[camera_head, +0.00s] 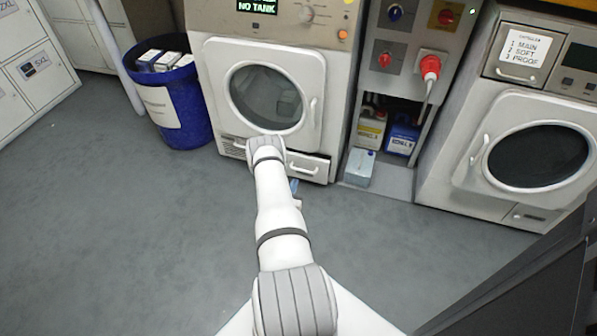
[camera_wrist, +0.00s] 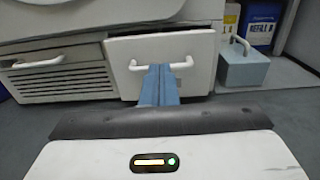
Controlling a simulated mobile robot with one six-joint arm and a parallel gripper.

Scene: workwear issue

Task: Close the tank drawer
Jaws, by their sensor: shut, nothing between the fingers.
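The tank drawer (camera_head: 312,167) is a white panel at the bottom right of a white dryer (camera_head: 215,90) in the head view. The dryer's display (camera_head: 257,5) reads NO TANK. In the wrist view the drawer front (camera_wrist: 200,50) has a white bar handle (camera_wrist: 183,66) and seems to stand slightly forward of the grille panel beside it. My gripper's blue fingers (camera_wrist: 160,70) are shut and empty, with tips overlapping the middle of the handle; I cannot tell whether they touch. In the head view my arm hides most of the gripper (camera_head: 294,186).
A vented grille panel (camera_wrist: 55,75) lies left of the drawer. A light blue box with a handle (camera_wrist: 243,68) stands on the floor to its right. A blue bin (camera_head: 180,115) stands left of the dryer. Another machine (camera_head: 450,165) is at right. Grey floor in front is clear.

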